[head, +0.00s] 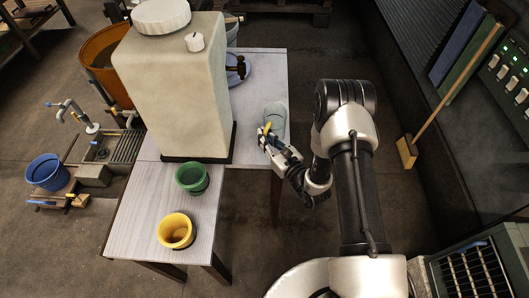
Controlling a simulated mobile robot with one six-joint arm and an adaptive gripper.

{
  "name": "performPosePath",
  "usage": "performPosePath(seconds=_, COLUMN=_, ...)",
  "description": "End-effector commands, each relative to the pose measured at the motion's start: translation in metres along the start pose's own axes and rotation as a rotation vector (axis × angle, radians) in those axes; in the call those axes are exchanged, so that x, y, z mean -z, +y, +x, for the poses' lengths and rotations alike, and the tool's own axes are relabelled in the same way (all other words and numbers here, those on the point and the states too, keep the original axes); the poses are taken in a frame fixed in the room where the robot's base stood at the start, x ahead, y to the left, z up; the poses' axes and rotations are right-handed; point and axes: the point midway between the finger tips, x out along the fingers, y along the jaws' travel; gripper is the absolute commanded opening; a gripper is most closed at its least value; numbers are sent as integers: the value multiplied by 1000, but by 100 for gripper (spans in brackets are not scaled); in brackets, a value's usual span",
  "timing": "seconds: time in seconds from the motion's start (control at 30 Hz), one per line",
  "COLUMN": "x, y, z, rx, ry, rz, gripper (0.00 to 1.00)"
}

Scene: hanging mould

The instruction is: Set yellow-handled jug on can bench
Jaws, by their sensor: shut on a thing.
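A translucent grey-green jug (275,114) with a yellow handle (267,129) is near the right edge of the back bench (267,70). My gripper (267,138) is shut on the jug's handle, on the near left side of the jug. The jug looks upright. I cannot tell whether it rests on the bench top or is held just above it. A large beige can (175,90) with a white lid stands on a dark base, left of the jug, across the pale bench tops. It hides part of the bench behind it.
A green pot (192,178) and a yellow pot (176,231) stand on the front bench (128,222). An orange tub (103,62) is behind the can. A blue bucket (47,172) is at far left. A broom (406,151) leans at right.

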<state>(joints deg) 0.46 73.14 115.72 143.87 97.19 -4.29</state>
Motion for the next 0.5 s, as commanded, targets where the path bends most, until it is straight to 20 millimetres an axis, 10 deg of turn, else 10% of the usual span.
performPosePath(seconds=0.5, x=64, y=-1, z=0, rx=0, ry=-1, rz=0, gripper=0)
